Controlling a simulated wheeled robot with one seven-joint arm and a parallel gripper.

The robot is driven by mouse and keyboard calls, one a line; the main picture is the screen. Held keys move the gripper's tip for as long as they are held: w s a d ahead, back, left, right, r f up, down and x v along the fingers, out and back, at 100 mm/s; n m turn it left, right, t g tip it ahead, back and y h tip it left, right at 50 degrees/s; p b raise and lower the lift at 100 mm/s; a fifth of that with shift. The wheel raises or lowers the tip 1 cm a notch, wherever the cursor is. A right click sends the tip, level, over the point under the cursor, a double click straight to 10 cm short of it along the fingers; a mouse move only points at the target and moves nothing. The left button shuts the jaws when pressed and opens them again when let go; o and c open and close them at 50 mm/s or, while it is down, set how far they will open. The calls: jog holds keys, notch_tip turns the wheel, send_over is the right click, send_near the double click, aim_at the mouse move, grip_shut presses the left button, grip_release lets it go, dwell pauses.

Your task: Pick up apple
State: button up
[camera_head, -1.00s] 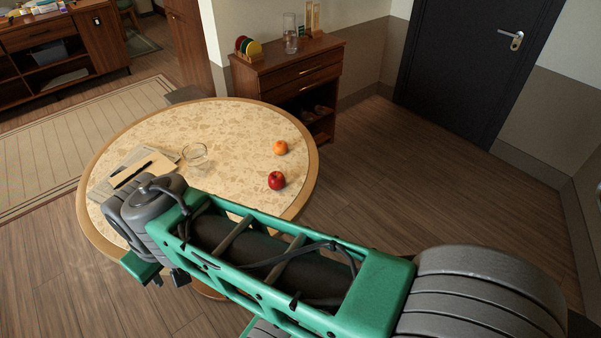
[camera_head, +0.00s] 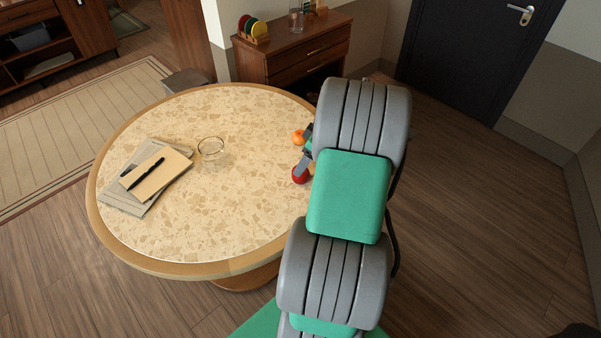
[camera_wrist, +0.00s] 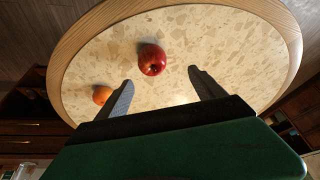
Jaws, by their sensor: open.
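The red apple (camera_wrist: 152,60) rests on the round speckled table (camera_wrist: 220,45). In the wrist view it lies beyond my fingertips, between their lines and nearer the left finger. My gripper (camera_wrist: 158,84) is open and empty, apart from the apple. In the head view the apple (camera_head: 299,175) shows at the table's right side, partly hidden by my gripper (camera_head: 305,150) and arm. An orange fruit (camera_wrist: 102,95) sits outside the left finger; it also shows in the head view (camera_head: 298,137).
A clear glass (camera_head: 211,149) stands on the table left of the fruit. A notebook (camera_head: 155,172) with a black pen (camera_head: 147,173) lies on papers at the left. A wooden cabinet (camera_head: 295,55) stands behind the table. The table's middle is clear.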

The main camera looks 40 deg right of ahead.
jog(key=x, duration=0.2)
jog(key=d+p+x, duration=0.1)
jog(key=x, duration=0.5)
jog(key=shift+s+d+f, duration=0.15)
jog(key=shift+d+f, duration=0.1)
jog(key=shift+d, duration=0.05)
jog(key=shift+c, duration=0.2)
jog(key=c, duration=1.5)
jog(key=shift+o, duration=0.2)
jog(key=shift+r, duration=0.15)
